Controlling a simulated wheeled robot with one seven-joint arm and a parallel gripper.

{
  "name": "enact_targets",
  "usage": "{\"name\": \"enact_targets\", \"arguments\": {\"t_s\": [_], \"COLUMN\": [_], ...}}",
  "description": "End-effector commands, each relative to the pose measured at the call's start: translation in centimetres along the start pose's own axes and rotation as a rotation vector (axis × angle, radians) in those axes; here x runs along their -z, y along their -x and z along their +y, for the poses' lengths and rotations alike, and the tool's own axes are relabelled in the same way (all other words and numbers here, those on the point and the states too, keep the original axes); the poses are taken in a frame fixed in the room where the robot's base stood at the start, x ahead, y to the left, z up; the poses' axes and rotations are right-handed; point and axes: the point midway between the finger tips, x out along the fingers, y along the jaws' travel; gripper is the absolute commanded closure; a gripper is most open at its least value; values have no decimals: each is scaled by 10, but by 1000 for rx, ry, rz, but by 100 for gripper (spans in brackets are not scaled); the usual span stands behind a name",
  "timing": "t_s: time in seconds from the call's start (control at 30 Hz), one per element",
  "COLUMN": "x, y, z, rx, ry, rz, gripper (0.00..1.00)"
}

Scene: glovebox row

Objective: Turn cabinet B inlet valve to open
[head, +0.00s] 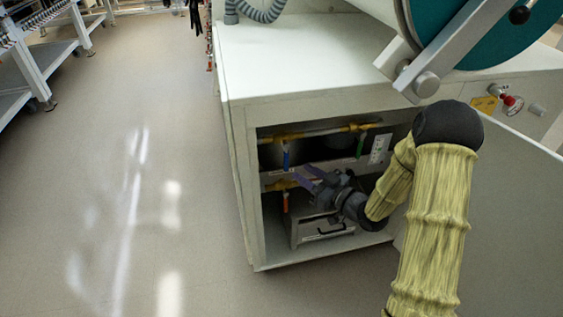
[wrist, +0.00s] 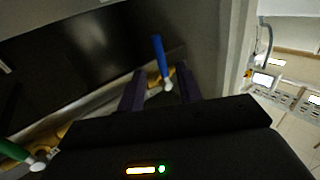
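Inside the open white cabinet (head: 330,95) a pipe with yellow valve bodies runs along the top. A blue valve handle (head: 286,158) hangs down at its left and a green handle (head: 361,143) at its right. An orange handle (head: 285,201) hangs on a lower yellow valve (head: 281,185). My gripper (head: 304,178) reaches into the cabinet, fingers apart and empty, just right of and below the blue handle. In the wrist view the blue handle (wrist: 160,57) shows between the open fingers (wrist: 160,76); I cannot tell whether they touch it. Labels are unreadable.
A metal box (head: 322,230) with a dark handle stands on the cabinet floor below my gripper. The opened door (head: 495,215) stands at the right, beside my arm. A red-knobbed gauge (head: 512,102) is on the front panel. The floor at left is clear.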

Motion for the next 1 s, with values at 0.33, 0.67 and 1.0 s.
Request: {"name": "enact_targets", "arguments": {"t_s": [0.33, 0.67, 1.0], "x": [-2, 0, 0], "y": [-62, -97, -97], "z": [0, -1, -1], "rx": [1, 2, 1], "ry": [2, -1, -1], "rz": [2, 1, 0], "gripper": [65, 65, 82]}}
